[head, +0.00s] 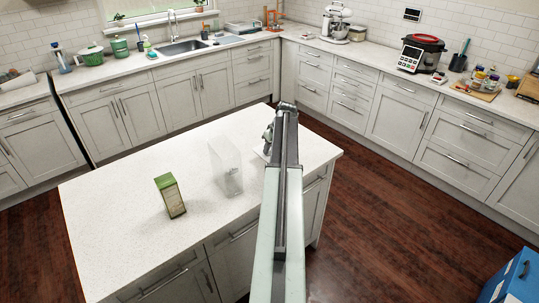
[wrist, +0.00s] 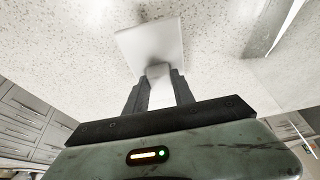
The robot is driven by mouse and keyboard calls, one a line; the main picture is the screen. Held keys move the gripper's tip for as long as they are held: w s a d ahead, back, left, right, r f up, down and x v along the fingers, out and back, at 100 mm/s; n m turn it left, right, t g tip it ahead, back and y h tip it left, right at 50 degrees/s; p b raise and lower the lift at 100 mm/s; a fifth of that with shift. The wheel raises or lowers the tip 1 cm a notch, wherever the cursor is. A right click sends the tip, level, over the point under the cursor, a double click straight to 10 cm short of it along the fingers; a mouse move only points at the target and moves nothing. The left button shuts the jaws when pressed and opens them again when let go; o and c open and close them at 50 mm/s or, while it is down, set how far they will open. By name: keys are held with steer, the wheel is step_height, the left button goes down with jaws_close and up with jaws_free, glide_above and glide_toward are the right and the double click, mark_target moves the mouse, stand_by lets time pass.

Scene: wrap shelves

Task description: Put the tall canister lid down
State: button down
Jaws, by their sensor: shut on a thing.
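The lid (wrist: 152,42) is a flat, pale, squarish plate in the wrist view, with a pale stem or knob between my fingers. My gripper (wrist: 158,84) is shut on that stem, with a dark finger on each side. The lid is over the speckled white counter; I cannot tell whether it touches it. In the head view my gripper (head: 267,145) is partly hidden by my arm, near the island's right edge, and the lid is mostly hidden. The tall clear canister (head: 226,166) stands on the island left of my gripper, apart from it.
A green-topped carton (head: 170,195) stands on the white island counter (head: 112,225), left of the canister. The island's left part is bare. Its right edge is close to my gripper. Counters with a sink (head: 183,47) and a red-lidded cooker (head: 420,54) line the walls.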

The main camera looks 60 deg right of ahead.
steer(key=shift+w+d, duration=0.15)
steer(key=shift+d, duration=0.1)
step_height(320, 180, down, 4)
steer(key=b, duration=0.4)
steer(key=shift+w+d, duration=0.1)
steer(key=shift+r, duration=0.2)
steer(key=shift+f, duration=0.2)
steer(key=c, duration=1.1)
jaws_free()
steer(key=shift+o, duration=0.2)
